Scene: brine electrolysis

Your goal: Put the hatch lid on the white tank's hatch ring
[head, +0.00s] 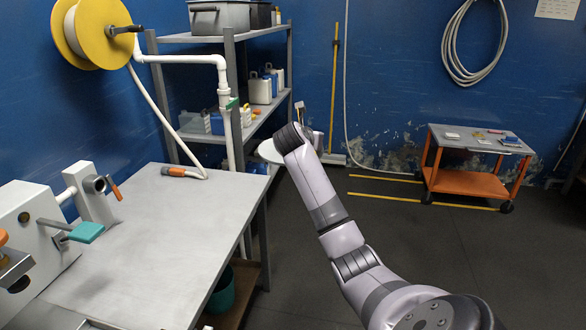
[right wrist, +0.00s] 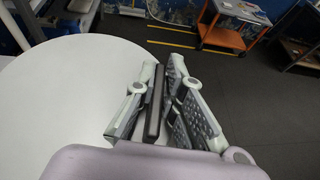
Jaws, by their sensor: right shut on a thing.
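The hatch lid is a large white disc; in the head view (head: 268,151) it shows partly behind my right wrist, past the far end of the bench. In the right wrist view the lid (right wrist: 75,95) fills the left side. My right gripper (right wrist: 164,72) is shut on a dark flat bar (right wrist: 154,100) at the lid's right side, which looks like its handle. In the head view the fingers are hidden by my wrist. I cannot make out the white tank or its hatch ring in either view. My left gripper is not in view.
A grey workbench (head: 150,240) with a white machine (head: 30,225) fills the left. A shelf rack (head: 230,75) with bottles stands behind it. An orange cart (head: 470,182) stands at the back right. The dark floor between has free room.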

